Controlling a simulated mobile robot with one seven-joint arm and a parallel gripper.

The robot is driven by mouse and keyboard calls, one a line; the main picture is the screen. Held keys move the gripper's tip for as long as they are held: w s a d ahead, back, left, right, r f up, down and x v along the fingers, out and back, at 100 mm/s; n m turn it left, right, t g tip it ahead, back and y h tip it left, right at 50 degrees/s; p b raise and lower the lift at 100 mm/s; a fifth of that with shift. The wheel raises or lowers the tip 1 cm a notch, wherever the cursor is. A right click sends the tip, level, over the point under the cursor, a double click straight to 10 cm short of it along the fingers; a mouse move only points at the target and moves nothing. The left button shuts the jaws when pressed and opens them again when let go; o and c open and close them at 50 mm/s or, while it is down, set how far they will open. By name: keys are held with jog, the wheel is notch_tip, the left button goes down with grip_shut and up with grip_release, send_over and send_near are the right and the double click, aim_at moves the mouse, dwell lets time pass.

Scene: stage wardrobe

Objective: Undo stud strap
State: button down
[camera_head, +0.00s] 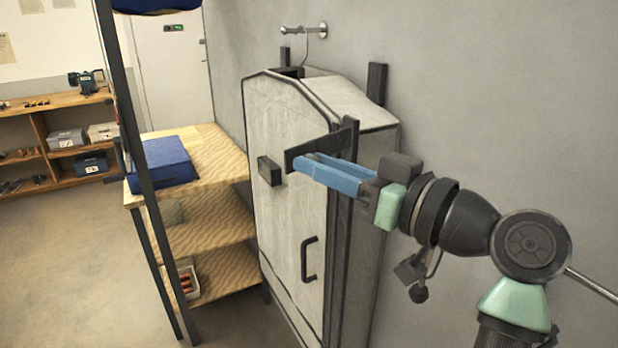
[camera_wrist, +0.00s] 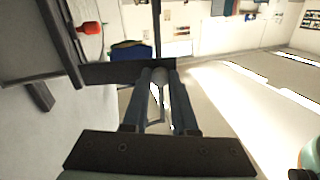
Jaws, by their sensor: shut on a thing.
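A pale grey garment bag (camera_head: 285,115) with dark edging hangs against the wall. A dark strap (camera_head: 318,145) reaches from its right front edge toward the left. A small dark block (camera_head: 269,171), perhaps the stud, sits on the bag's front just left of the strap's end. A narrow gap shows between them; I cannot tell whether they are joined. My gripper (camera_head: 305,168) has blue fingers and is shut on the strap near its free end.
A dark handle (camera_head: 309,260) sits lower on the bag's front. The bag hangs from a wall hook (camera_head: 304,30). A wooden shelf unit (camera_head: 215,167) with a blue folded item (camera_head: 160,163) and a dark post (camera_head: 135,150) stand to the left. The floor beyond is clear.

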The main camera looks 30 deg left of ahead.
jog(key=shift+d+n+g, duration=0.3)
jog(key=shift+g, duration=0.1)
jog(key=c, duration=0.7)
grip_release()
jog(key=shift+d, duration=0.1)
jog(key=b+v, duration=0.2)
jog(key=v, duration=0.5)
jog(key=shift+d, duration=0.2)
